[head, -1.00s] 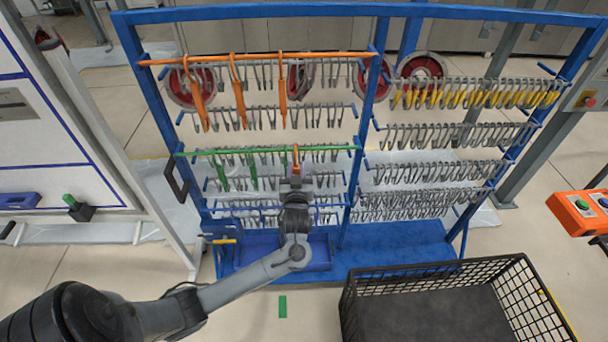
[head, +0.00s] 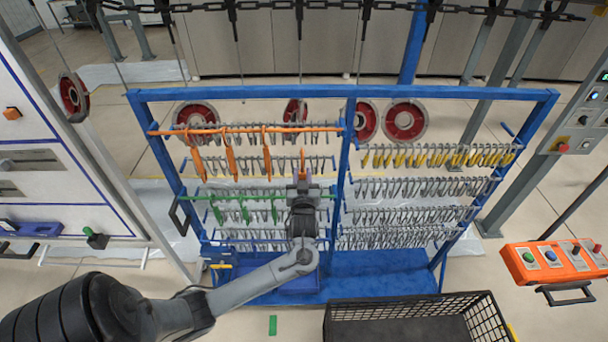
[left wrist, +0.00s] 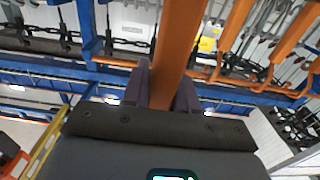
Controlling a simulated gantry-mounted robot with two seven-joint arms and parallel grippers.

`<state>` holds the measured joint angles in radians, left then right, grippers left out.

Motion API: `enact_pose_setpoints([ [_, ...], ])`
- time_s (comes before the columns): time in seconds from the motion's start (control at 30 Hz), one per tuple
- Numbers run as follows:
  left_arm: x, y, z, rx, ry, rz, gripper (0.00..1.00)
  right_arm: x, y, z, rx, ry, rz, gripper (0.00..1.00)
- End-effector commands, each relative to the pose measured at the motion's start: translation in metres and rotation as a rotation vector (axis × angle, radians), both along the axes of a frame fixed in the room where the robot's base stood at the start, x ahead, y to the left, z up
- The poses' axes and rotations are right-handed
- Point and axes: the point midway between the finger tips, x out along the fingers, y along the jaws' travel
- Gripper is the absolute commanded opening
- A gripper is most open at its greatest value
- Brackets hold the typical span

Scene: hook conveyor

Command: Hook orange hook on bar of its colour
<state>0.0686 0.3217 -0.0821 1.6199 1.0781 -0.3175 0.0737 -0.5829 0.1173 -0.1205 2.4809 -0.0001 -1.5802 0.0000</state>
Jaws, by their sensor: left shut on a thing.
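My left gripper (head: 303,180) is shut on an orange hook (head: 302,160), which stands up from the fingers. In the left wrist view the orange hook (left wrist: 180,45) rises between the two fingers, and its far end is out of frame. In the head view the hook's top shows just below the orange bar (head: 326,129), near the bar's right part. I cannot tell whether it touches the bar. Three other orange hooks (head: 231,160) hang from the bar farther left. My right gripper is not in view.
The blue rack (head: 347,170) holds rows of grey hooks, with a green bar (head: 188,196) below and yellow hooks (head: 440,156) at the right. A black crate (head: 400,310) stands in front. A chain (head: 300,5) runs above. An orange button box (head: 550,258) is at the right.

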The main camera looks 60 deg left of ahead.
Motion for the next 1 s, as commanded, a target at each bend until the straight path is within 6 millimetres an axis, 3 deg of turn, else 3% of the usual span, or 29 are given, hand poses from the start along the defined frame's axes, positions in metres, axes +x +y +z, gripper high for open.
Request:
enact_pose_setpoints([
  [0.37,0.006,0.009,0.006,0.003,-0.001,0.000,0.00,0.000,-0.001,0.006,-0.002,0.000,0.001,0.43],
  [1.0,0.032,0.052,0.005,0.003,-0.002,0.000,0.00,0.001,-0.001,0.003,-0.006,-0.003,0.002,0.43],
])
